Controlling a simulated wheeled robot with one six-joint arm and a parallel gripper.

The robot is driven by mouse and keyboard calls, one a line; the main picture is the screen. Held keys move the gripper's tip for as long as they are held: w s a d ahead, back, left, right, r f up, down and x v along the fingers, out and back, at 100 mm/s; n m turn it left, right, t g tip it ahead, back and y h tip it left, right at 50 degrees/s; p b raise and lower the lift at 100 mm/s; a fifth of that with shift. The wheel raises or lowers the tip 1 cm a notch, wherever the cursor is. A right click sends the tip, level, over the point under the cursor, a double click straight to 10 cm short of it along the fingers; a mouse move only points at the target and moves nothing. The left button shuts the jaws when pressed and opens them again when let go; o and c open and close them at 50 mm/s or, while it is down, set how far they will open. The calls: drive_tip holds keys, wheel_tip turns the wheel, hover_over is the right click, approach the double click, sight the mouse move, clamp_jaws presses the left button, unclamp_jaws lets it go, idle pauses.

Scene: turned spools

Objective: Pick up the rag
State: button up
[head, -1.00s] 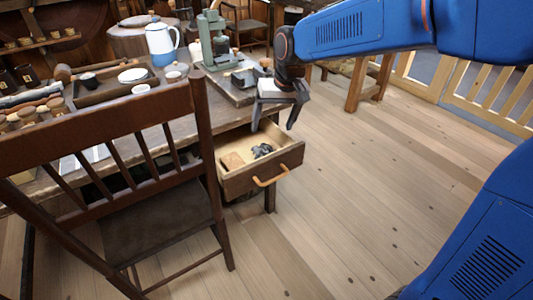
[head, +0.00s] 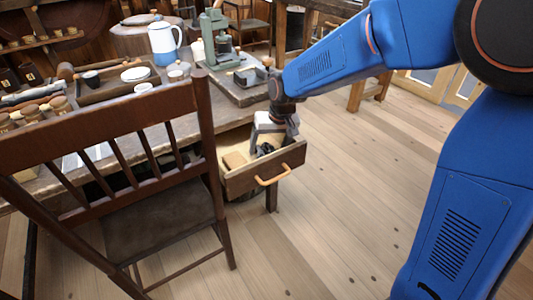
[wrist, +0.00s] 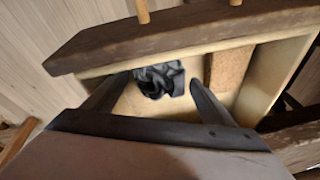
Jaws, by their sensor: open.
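The rag is a dark grey crumpled cloth (head: 265,150) lying in the open drawer (head: 240,182). In the wrist view the rag (wrist: 160,78) lies on the pale drawer floor, close to the drawer's front wall (wrist: 150,35). My gripper (head: 272,143) is over the drawer and points down at the rag, partly covering it in the head view. In the wrist view my gripper (wrist: 160,84) is open, with one finger on each side of the rag and nothing held. I cannot tell how far the fingertips are above it.
A tan block (head: 234,160) lies in the drawer beside the rag; it also shows in the wrist view (wrist: 228,68). A wooden chair (head: 150,150) stands at the left, close to the drawer. The workbench (head: 190,124) above carries a green press (head: 216,45). The floor at right is clear.

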sight(269, 150)
drive_tip(key=shift+f, duration=0.15)
drive_tip(key=c, duration=0.8)
drive_tip(key=shift+c, duration=0.5)
wheel_tip(269, 150, up, 10)
